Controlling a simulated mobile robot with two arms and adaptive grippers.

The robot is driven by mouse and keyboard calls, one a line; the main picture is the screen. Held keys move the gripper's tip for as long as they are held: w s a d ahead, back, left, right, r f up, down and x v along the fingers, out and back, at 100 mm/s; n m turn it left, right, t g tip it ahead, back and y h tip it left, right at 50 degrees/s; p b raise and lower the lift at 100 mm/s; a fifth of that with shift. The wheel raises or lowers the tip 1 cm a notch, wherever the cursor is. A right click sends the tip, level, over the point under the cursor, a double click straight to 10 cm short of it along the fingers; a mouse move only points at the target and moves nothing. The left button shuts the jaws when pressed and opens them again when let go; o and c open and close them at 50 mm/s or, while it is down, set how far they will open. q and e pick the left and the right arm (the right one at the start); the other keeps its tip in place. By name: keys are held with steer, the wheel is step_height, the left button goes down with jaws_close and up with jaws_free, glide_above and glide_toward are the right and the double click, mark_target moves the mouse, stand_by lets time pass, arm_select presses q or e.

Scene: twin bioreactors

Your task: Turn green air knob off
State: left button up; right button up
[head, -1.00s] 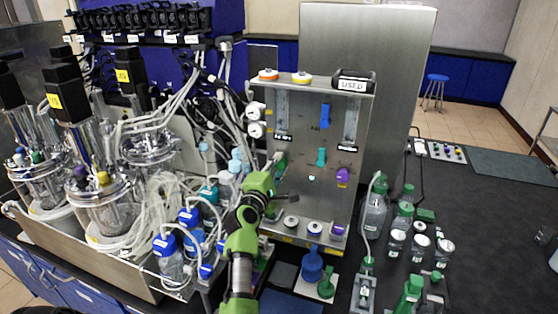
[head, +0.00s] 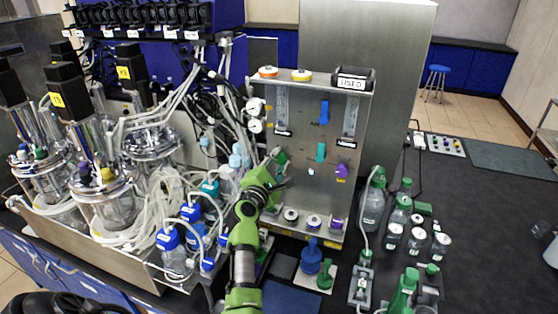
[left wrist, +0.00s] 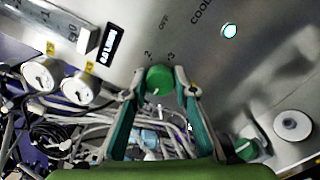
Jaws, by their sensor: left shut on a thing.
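The green knob (left wrist: 158,79) sits on the metal panel, with small markings and the word OFF beside it in the left wrist view. My left gripper (left wrist: 159,88) has one finger on each side of this knob and is shut on it. In the head view, my left gripper (head: 274,163) is at the panel's left edge, where it largely hides the knob. A second green knob (left wrist: 245,149) shows lower right in the left wrist view, apart from the fingers. My right gripper is not in view.
The panel (head: 299,140) also carries a blue knob (head: 324,112), a teal knob (head: 320,152) and a purple knob (head: 342,170). Tubing and two gauges (left wrist: 76,89) crowd its left side. Bottles (head: 373,200) stand to the right. The dark bench (head: 480,220) is mostly clear farther right.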

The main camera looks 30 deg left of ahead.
arm_select(q)
steer(key=o, duration=1.1)
